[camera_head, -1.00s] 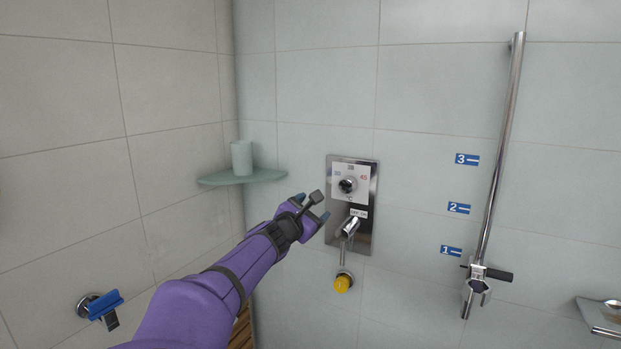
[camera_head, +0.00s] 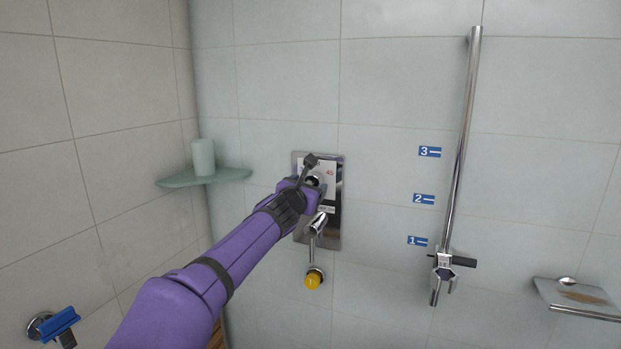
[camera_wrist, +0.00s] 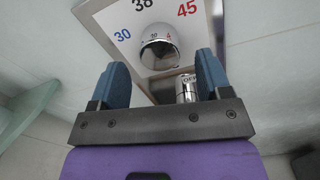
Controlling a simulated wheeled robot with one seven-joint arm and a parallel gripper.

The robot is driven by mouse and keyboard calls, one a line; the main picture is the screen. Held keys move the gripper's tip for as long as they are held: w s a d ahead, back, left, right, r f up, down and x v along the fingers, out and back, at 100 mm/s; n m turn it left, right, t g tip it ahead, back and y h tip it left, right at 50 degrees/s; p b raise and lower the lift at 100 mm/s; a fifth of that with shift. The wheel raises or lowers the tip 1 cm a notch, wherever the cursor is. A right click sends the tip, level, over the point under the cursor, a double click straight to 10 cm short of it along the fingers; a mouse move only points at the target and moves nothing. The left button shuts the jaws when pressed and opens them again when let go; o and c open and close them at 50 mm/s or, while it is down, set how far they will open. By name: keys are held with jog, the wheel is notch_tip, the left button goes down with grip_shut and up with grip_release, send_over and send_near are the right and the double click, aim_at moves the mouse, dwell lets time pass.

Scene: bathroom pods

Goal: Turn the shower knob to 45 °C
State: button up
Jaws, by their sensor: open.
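The shower knob (camera_wrist: 159,48) is a round chrome knob on a white dial plate (camera_wrist: 115,22) marked 30 in blue, 38 in black and 45 in red. In the wrist view it lies ahead of my gripper (camera_wrist: 160,72), between the lines of the two blue fingers. The fingers are open and apart, with a gap to each side of the knob. In the head view my gripper (camera_head: 316,185) covers most of the knob, and the red 45 shows to its upper right. I cannot tell where the knob points.
A chrome lever (camera_head: 318,224) sits just below the knob, with a yellow-capped fitting (camera_head: 312,280) under it. A glass corner shelf (camera_head: 205,178) with a cup (camera_head: 203,157) is at left.

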jog(key=shift+x, duration=1.35)
jog(key=shift+c, duration=0.2)
jog(key=c, duration=0.9)
jog(key=shift+m, duration=0.4)
jog(key=o, duration=0.9)
jog(key=shift+o, duration=0.2)
jog(key=shift+s, duration=0.1)
jog(key=v, duration=1)
jog(key=shift+s, duration=0.35)
